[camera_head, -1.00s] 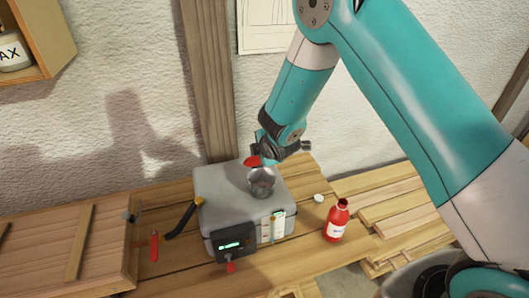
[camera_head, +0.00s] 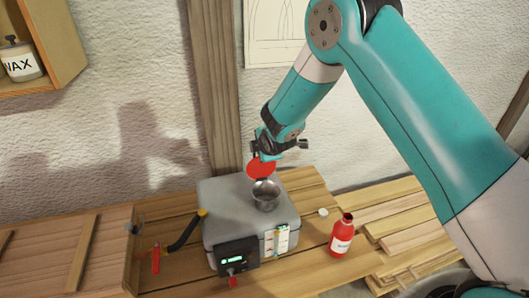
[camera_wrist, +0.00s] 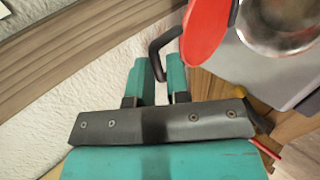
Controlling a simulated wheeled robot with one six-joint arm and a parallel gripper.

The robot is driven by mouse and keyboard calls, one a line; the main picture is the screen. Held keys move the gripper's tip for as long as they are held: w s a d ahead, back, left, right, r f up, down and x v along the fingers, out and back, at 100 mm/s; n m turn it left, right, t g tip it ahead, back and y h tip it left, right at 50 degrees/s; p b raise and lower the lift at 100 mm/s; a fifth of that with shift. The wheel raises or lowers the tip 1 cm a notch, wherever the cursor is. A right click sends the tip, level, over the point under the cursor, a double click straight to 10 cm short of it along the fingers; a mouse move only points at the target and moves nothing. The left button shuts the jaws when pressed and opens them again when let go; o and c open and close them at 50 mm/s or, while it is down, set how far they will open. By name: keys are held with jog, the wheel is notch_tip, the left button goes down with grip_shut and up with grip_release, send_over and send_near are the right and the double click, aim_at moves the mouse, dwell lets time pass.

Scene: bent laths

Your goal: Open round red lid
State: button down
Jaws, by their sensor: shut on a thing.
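The round red lid (camera_head: 261,169) stands tilted up at the back of the round metal opening (camera_head: 265,195) on top of the grey box (camera_head: 222,200). The opening is uncovered. In the wrist view the lid (camera_wrist: 206,30) shows at the top beside the opening (camera_wrist: 285,22). My gripper (camera_wrist: 160,62) has its two teal fingers closed around a black bent handle (camera_wrist: 157,45) that reaches to the lid. In the head view my gripper (camera_head: 262,152) is just above the lid, its fingertips hard to make out.
A red bottle (camera_head: 341,240) and a small white cap (camera_head: 323,212) stand right of the box. A black bent tool (camera_head: 183,236) and a red-handled tool (camera_head: 155,262) are left of it. A wooden crate (camera_head: 85,250) is farther left. A wooden post (camera_head: 212,90) rises behind.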

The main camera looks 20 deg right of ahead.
jog(key=shift+w+a+f, duration=0.1)
jog(key=shift+w+a, duration=0.05)
jog(key=shift+w, duration=0.55)
jog(key=w+b, duration=0.2)
jog(key=w, duration=0.1)
jog(key=shift+w+f, duration=0.2)
jog(key=shift+w, duration=0.05)
jog(key=c, duration=0.8)
grip_release()
jog(key=shift+c, duration=0.2)
jog(key=p+v, duration=0.3)
jog(key=v, duration=0.6)
